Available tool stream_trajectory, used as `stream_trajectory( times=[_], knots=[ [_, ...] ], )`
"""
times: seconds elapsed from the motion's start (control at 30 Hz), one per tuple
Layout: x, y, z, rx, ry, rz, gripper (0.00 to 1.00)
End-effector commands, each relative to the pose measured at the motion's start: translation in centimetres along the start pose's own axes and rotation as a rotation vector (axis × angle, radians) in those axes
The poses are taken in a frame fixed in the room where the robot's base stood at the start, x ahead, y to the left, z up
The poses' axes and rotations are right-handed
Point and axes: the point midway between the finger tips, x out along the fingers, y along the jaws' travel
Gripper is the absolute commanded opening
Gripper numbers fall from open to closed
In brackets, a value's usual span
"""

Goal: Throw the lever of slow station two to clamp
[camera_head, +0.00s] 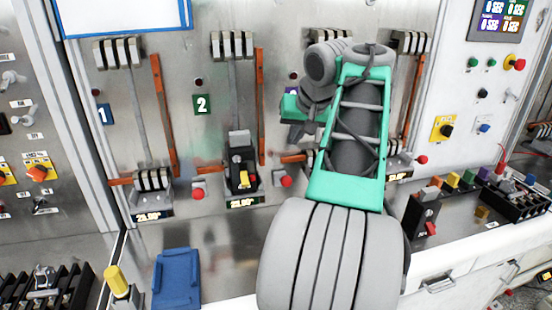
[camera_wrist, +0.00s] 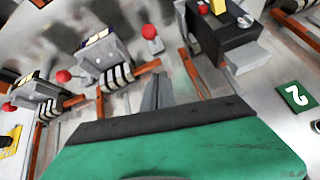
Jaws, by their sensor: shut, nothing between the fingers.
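Station two is marked by a green "2" sign (camera_head: 202,104), which shows upside down in the wrist view (camera_wrist: 296,95). A black breaker (camera_head: 242,172) with a yellow toggle sits in its lower clamp; it also shows in the wrist view (camera_wrist: 228,42). The lever with a red ball knob (camera_head: 286,181) is just right of the breaker, on a small grey mount. In the wrist view the knob (camera_wrist: 150,31) is unobstructed. My gripper (camera_head: 298,132) is shut and empty, above the knob and apart from it. Its grey fingertips (camera_wrist: 158,90) point towards the panel.
Station one's empty clamp (camera_head: 152,180) and red knob (camera_head: 198,194) are to the left. Station three is mostly hidden behind my arm; its knob (camera_wrist: 63,76) shows in the wrist view. Orange bars (camera_head: 261,107) stand out beside the stations. A blue tray (camera_head: 177,280) lies below.

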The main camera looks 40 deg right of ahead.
Motion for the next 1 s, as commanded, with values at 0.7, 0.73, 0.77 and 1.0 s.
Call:
stream_trajectory(
  times=[0.7, 0.73, 0.77, 1.0],
  knots=[
    [10.2, 1.2, 1.9, 0.010, 0.008, 0.013, 0.00],
    [10.3, 1.2, 2.3, 0.009, 0.008, 0.013, 0.00],
    [10.4, 1.1, 2.6, 0.009, 0.008, 0.012, 0.00],
    [10.5, 1.1, 3.5, 0.007, 0.007, 0.012, 0.00]
  ],
)
